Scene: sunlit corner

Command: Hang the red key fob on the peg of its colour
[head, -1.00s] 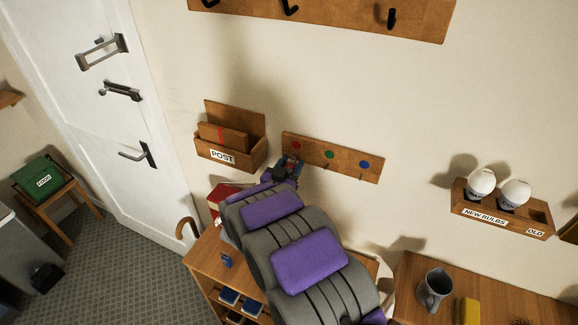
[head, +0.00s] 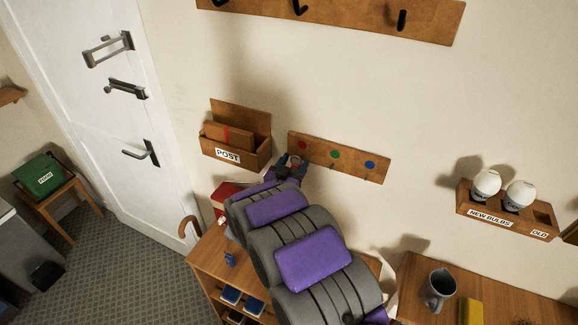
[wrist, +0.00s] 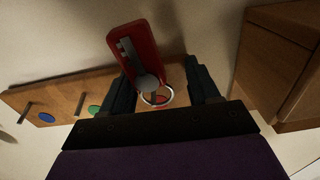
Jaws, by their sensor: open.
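The red key fob (wrist: 146,45), with a grey key on it and a metal ring (wrist: 156,96), shows in the wrist view between and beyond my fingers. My gripper (head: 292,162) is just below the red dot of the wooden peg board (head: 352,157). In the wrist view my gripper (wrist: 165,88) is open, with a gap beside the ring. The ring lies over the red dot (wrist: 160,98); the fob extends away from it, apparently down the wall. The red peg is hard to make out, so I cannot tell whether the ring is around it.
Green (head: 336,153) and blue (head: 369,164) dots mark the other pegs. The post rack (head: 262,158) is close on the left; its wood also shows at right in the wrist view (wrist: 275,75). A shelf unit (head: 205,262) stands below.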

